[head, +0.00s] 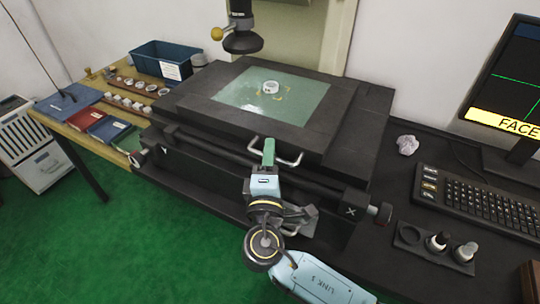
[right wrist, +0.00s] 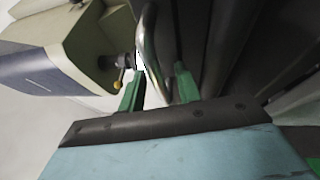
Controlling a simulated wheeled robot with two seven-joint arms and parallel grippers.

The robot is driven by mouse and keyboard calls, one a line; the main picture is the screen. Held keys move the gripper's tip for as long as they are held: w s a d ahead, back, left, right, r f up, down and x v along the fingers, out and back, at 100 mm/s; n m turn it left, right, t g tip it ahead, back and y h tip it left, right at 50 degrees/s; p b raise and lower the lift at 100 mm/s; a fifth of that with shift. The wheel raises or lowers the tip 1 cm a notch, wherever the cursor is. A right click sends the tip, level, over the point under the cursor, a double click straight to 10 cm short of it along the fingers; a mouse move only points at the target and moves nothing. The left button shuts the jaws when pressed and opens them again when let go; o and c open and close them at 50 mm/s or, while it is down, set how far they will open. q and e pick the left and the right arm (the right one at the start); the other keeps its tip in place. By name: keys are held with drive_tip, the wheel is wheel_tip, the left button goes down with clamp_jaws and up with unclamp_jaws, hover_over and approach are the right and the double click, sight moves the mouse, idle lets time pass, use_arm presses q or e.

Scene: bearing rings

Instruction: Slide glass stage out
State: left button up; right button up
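The glass stage is a dark frame (head: 200,95) around a pale green glass plate (head: 307,103), on top of a black machine. A white ring (head: 270,87) lies on the glass. A curved metal handle (head: 292,160) sticks out from the stage's front edge. My right gripper (head: 268,145) is at the left part of this handle. In the right wrist view its green fingers (right wrist: 160,88) are apart, with the metal handle (right wrist: 149,45) between them. A gap shows beside the bar, so the grip is not closed. My left gripper is not in view.
A black optical head (head: 242,40) hangs above the stage's back left. A side table holds a blue bin (head: 160,60) and several rings. A keyboard (head: 480,200), monitor (head: 515,75) and holder (head: 410,237) stand right. Green floor (head: 120,240) lies in front.

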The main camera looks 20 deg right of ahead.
drive_tip(key=v, duration=1.3)
drive_tip(key=shift+s+b, duration=0.25)
drive_tip(key=shift+b, duration=0.05)
